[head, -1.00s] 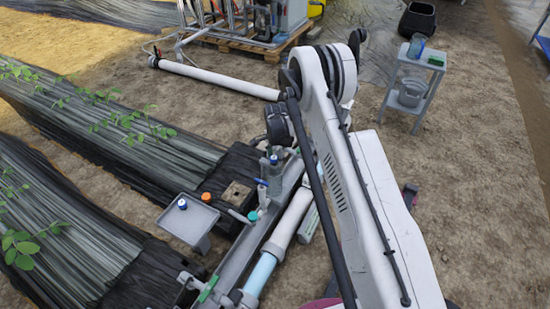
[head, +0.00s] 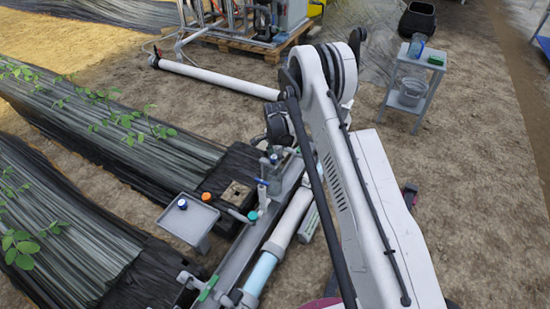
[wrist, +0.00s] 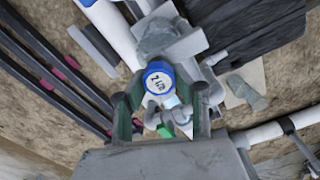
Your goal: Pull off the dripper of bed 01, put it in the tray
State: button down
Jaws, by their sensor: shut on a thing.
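My gripper (wrist: 160,98) is shut on a dripper (wrist: 160,80) with a blue rim and a white face marked roughly "2 L/h". The dripper sits between the two fingers in the wrist view. Whether it is still seated on its fitting cannot be told, since its underside is hidden. In the head view my gripper (head: 274,158) is small and partly hidden, above the grey rail by the beds. The grey tray (head: 190,228) stands left of the rail. A small blue and white piece (head: 182,204) lies on it.
A blue-handled valve (head: 262,182) stands near my gripper. White pipes (head: 292,218) run alongside the rail. Plant beds (head: 70,235) lie left; a small side table (head: 412,85) stands far right.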

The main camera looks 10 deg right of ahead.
aim_at(275, 156)
jog(key=shift+r, duration=0.15)
jog(key=shift+r+p, duration=0.55)
jog(key=shift+r, duration=0.75)
jog(key=shift+r, duration=0.1)
jog(key=shift+r+p, duration=1)
jog(key=shift+r, duration=2.1)
